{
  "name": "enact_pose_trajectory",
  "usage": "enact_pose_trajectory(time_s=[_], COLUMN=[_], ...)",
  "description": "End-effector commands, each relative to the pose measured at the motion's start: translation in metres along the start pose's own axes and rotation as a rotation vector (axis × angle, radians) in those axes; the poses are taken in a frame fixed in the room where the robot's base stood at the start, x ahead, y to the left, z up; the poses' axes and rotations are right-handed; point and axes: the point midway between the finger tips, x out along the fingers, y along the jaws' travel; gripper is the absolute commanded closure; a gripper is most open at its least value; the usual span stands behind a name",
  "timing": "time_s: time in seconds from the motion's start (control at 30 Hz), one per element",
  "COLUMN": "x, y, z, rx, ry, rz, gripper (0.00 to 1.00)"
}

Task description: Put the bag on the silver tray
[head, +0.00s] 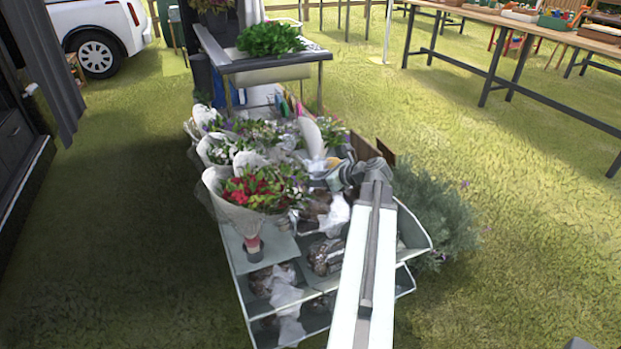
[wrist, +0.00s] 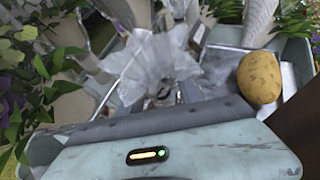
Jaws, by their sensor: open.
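A clear, crinkled plastic bag (wrist: 160,62) stands in the middle of the wrist view, just beyond my gripper. A pale patch that may be the same bag shows beside my gripper in the head view, but it is too small to be sure. My gripper (head: 328,170) is open over the flower stand, at the end of my arm. Its grey body fills the bottom of the wrist view; I cannot tell whether the bag lies between the jaws. A silver tray (wrist: 225,57) seems to lie at the right of the wrist view, partly covered by a brown potato (wrist: 262,77).
Wrapped bouquets (head: 258,188) crowd the stand's left side, and leaves (wrist: 35,70) come close at the left of the wrist view. Lower shelves (head: 330,262) hold wrapped goods. A bushy plant (head: 440,215) stands to the right. Open grass (head: 500,260) lies beyond it.

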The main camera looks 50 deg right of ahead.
Motion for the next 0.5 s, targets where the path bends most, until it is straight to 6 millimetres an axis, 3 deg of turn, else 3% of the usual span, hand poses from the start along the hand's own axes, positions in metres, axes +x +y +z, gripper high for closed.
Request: enact_pose_trajectory(time_s=[0.1, 0.3, 0.5], x=[-0.036, -0.081, -0.102], y=[0.001, 0.001, 0.001], z=[0.006, 0.005, 0.002], rx=[0.003, 0.002, 0.001], ry=[0.0, 0.0, 0.0], rz=[-0.003, -0.002, 0.0], gripper=[0.58, 0.58, 0.58])
